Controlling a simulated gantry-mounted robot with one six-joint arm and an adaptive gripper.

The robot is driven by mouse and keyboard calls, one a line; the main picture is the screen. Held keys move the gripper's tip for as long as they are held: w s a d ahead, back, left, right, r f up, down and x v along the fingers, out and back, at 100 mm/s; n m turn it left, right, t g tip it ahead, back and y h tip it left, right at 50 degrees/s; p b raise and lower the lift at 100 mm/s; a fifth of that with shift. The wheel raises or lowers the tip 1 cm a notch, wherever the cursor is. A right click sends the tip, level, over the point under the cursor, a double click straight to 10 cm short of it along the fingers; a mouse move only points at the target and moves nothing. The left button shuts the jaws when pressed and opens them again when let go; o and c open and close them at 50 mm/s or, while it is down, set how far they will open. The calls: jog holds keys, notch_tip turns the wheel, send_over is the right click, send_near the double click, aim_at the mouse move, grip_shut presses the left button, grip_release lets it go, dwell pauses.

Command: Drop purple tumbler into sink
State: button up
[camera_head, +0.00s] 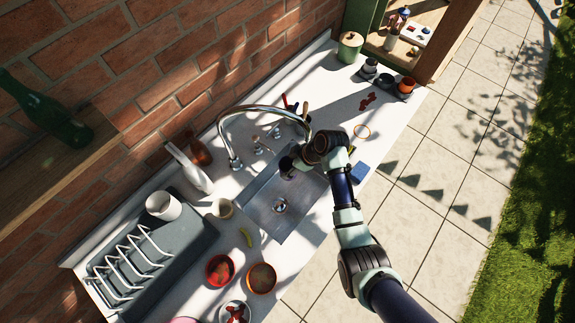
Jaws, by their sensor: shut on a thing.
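The sink (268,218) is a grey metal basin with a round drain, set in the white counter. My gripper (294,162) is over the far right end of the basin, below the tap's spout. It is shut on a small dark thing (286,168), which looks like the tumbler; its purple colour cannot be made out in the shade. My wrist and fingers hide part of it. I cannot tell how high it is above the basin floor.
A curved metal tap (231,136) arches close to my gripper. A dish rack (140,262), a red bowl (220,270) and a brown bowl (262,278) are to the left. A blue sponge (360,172) lies right of the sink. The basin's middle is clear.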

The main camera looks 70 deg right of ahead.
notch_tip(320, 180, down, 6)
jog(key=b, duration=0.5)
jog(key=o, duration=1.2)
jog(key=v, duration=1.2)
jog(key=shift+r, duration=0.1)
